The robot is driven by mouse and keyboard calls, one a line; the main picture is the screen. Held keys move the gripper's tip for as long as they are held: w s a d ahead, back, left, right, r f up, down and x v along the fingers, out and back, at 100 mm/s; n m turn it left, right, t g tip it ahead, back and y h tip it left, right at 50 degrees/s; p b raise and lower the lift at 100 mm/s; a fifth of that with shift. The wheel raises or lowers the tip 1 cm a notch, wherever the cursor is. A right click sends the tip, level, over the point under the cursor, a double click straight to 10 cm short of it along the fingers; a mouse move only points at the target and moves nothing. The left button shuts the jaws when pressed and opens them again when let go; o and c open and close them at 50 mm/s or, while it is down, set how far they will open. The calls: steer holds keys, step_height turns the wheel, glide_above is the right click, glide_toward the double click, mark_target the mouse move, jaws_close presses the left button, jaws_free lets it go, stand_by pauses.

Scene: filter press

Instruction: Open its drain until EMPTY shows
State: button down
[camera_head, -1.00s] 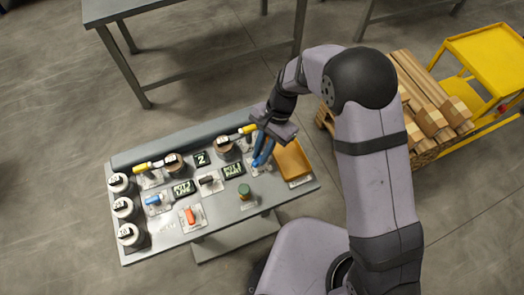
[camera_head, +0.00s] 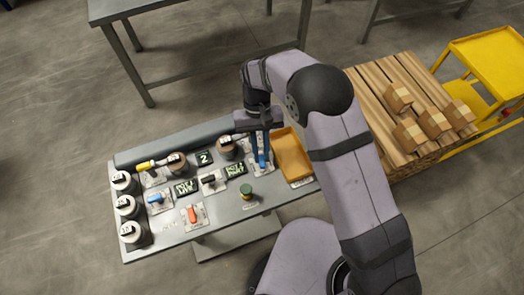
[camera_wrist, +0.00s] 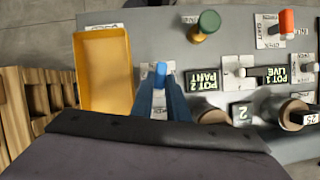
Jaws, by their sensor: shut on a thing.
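My gripper (camera_head: 261,152) points down at the right end of the panel and is shut on a blue lever (camera_wrist: 160,69). The lever stands on a white plate (camera_wrist: 151,78). In the wrist view my blue fingers (camera_wrist: 160,88) close around its near end and hide part of it. A lit display (camera_head: 235,170) beside it reads "POT 2" with a second word that looks like "PANT"; it also shows in the wrist view (camera_wrist: 202,80). Another display (camera_head: 185,187) reads "POT 1 LIVE". A small display (camera_head: 204,158) shows "2". I see no EMPTY.
An orange tray (camera_head: 307,177) lies right of the lever. Two brown pots (camera_head: 177,163) (camera_head: 227,147) stand along the back. A second blue lever (camera_head: 157,198), an orange lever (camera_head: 193,215), a black lever (camera_head: 208,179) and a green knob (camera_head: 246,190) are nearby.

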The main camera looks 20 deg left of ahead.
steer(key=shift+a+n+t+h, duration=0.15)
steer(key=shift+n+t+h, duration=0.25)
steer(key=shift+n, duration=0.9)
steer(key=c, duration=1.7)
jaws_free()
steer(key=shift+s, duration=0.1)
steer(key=shift+r, duration=0.1)
steer(key=shift+b+v, duration=1.05)
steer(key=shift+v, duration=2.6)
